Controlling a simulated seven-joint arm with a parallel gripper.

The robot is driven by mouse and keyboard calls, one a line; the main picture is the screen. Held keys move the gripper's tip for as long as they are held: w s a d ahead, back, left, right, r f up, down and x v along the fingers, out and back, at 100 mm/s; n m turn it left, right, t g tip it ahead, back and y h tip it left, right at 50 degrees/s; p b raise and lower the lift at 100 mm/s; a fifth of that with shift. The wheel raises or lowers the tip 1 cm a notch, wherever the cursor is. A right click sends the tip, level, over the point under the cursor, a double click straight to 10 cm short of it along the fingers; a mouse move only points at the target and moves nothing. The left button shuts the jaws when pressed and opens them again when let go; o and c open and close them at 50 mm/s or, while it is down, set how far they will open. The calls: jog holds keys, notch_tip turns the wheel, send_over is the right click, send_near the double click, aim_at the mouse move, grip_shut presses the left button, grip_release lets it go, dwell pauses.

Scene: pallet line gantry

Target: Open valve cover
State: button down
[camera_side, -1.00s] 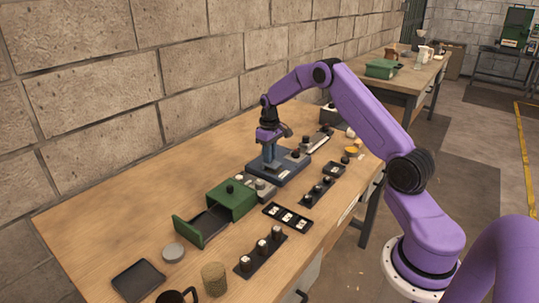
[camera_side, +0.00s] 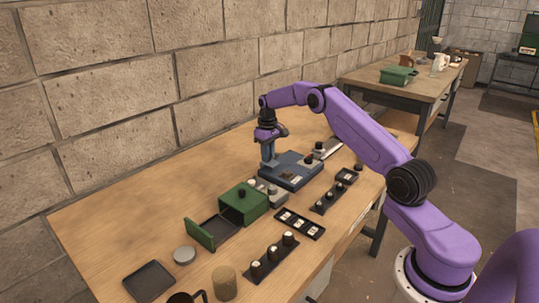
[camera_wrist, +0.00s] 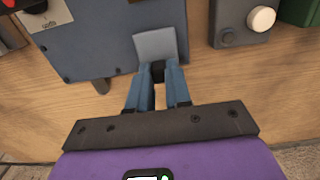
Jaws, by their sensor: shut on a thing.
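A dark blue valve box (camera_side: 292,171) sits on the bench, and it fills the upper left of the wrist view (camera_wrist: 90,40). A lighter grey-blue flat cover (camera_wrist: 157,44) lies at the box's edge in the wrist view, with a small black tab (camera_wrist: 158,72) at its near end. My gripper (camera_side: 268,163) is at the left end of the box, pointing down. In the wrist view its blue fingers (camera_wrist: 158,80) are closed on the black tab. How far the cover stands from the box top is hard to tell.
A green box (camera_side: 243,204) with an open drawer stands in front, beside a grey block with a white knob (camera_wrist: 262,18). A black tray (camera_side: 299,223) and a black rack (camera_side: 271,260) with several pegs lie nearer.

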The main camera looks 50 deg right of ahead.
jog(key=c, duration=1)
grip_release()
jog(key=shift+c, duration=0.2)
jog(key=shift+r, duration=0.1)
notch_tip(320, 180, up, 17)
jog(key=shift+a+r, duration=0.1)
jog(key=shift+r, duration=0.05)
